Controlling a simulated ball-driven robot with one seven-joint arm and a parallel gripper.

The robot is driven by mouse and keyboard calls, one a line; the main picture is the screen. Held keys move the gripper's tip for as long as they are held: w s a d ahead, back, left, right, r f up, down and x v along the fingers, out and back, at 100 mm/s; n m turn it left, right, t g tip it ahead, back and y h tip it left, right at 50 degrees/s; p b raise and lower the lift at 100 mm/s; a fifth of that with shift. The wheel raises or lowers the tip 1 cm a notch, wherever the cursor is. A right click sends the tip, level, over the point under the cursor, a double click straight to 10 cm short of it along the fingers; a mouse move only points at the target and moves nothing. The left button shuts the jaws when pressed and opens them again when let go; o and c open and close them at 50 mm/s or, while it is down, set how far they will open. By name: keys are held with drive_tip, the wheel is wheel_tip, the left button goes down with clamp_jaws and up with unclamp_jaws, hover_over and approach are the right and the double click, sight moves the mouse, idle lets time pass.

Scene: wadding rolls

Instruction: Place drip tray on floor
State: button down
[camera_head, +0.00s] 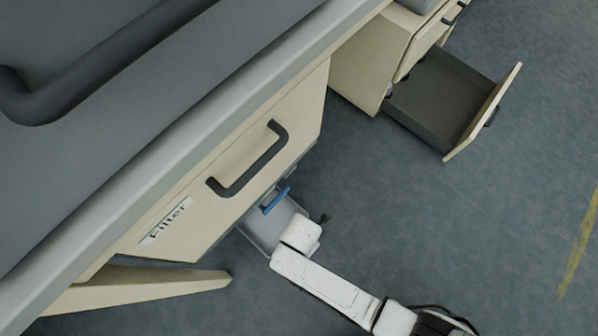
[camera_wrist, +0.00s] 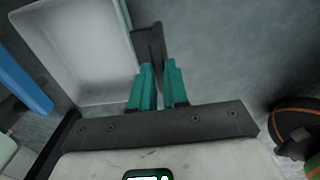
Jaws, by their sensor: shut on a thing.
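The drip tray (camera_head: 262,228) is a shallow pale grey tray with a blue handle (camera_head: 276,201). It sits low at the cabinet's lower edge, below the Filter door, partly covered by my arm in the head view. In the wrist view the tray (camera_wrist: 78,48) fills the upper left, with its blue handle (camera_wrist: 22,80) at the left edge. The fingertips are hidden behind my wrist in the head view. Whether the tray touches the floor cannot be told.
The machine cabinet has a Filter door (camera_head: 205,190) with a dark handle (camera_head: 250,165). A beige panel (camera_head: 140,288) sticks out at lower left. An open drawer (camera_head: 440,98) juts out at upper right. The blue-grey floor (camera_head: 450,230) is clear on the right, with a yellow line (camera_head: 580,243).

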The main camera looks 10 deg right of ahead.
drive_tip(key=shift+w+a+b, duration=0.2)
drive_tip(key=shift+w+a, duration=0.25)
drive_tip(key=shift+w, duration=0.15)
drive_tip(key=shift+w+a+b, duration=0.2)
drive_tip(key=shift+w+a, duration=0.2)
drive_tip(key=shift+w, duration=0.2)
wheel_tip(320, 180, down, 4)
drive_tip(key=b, duration=0.3)
drive_tip(key=shift+w+a+r, duration=0.1)
drive_tip(key=shift+r, duration=0.2)
drive_tip(key=c, duration=1.1)
unclamp_jaws()
wheel_tip(320, 180, up, 12)
drive_tip(key=p, duration=0.7)
